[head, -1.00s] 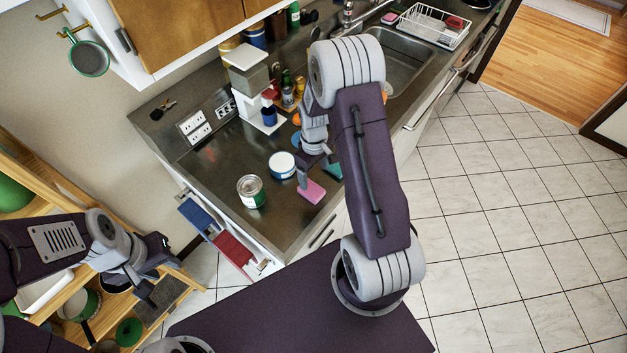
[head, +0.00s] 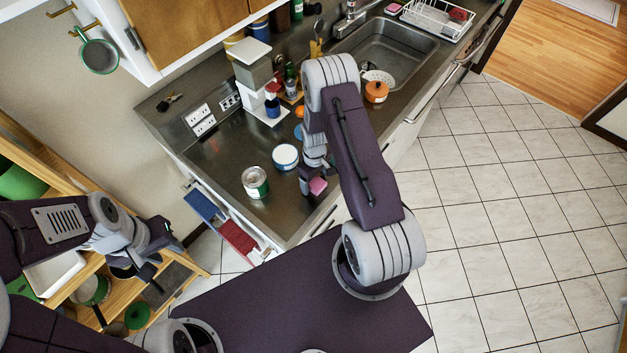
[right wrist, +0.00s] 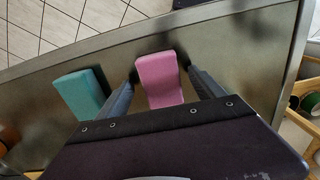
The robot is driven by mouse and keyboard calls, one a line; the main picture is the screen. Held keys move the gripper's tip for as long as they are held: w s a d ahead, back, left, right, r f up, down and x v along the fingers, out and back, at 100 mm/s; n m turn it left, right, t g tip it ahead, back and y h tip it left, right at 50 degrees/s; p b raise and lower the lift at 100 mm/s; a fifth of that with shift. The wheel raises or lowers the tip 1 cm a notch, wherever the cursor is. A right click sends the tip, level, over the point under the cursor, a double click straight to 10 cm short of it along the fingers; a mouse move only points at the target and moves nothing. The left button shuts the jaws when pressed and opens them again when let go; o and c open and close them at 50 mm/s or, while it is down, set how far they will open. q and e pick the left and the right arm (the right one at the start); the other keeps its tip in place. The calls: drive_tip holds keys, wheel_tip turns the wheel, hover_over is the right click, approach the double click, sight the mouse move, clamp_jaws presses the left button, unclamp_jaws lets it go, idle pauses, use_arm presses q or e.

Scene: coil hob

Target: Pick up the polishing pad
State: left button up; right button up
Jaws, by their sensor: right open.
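A pink block-shaped pad (head: 318,186) lies on the dark worktop near its front edge. In the right wrist view the pink pad (right wrist: 160,80) sits between the two fingers of my right gripper (right wrist: 160,73), which is open, with a gap visible beside the pad. A teal pad (right wrist: 82,93) of similar shape lies left of it, outside the fingers; my right arm hides it in the head view. I cannot tell which pad is the polishing pad. My left gripper (head: 148,272) is far from the pads, over the wooden shelf; its opening is unclear.
A white-lidded tub (head: 285,157) and a green-labelled can (head: 255,183) stand left of the pink pad.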

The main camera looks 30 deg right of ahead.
sight(315, 183)
drive_tip(key=shift+a, duration=0.1)
drive_tip(key=c, duration=1.4)
drive_tip(key=shift+c, duration=0.2)
drive_tip(key=shift+r, duration=0.3)
drive_tip(key=r+b, duration=0.1)
drive_tip(key=r, duration=0.1)
drive_tip(key=r+b, duration=0.1)
drive_tip(key=shift+s+r, duration=0.4)
drive_tip(key=s+r+b, duration=0.2)
drive_tip(key=s+r, duration=0.4)
drive_tip(key=s, duration=0.5)
drive_tip(key=shift+a+r, duration=0.35)
drive_tip(key=shift+a, duration=0.1)
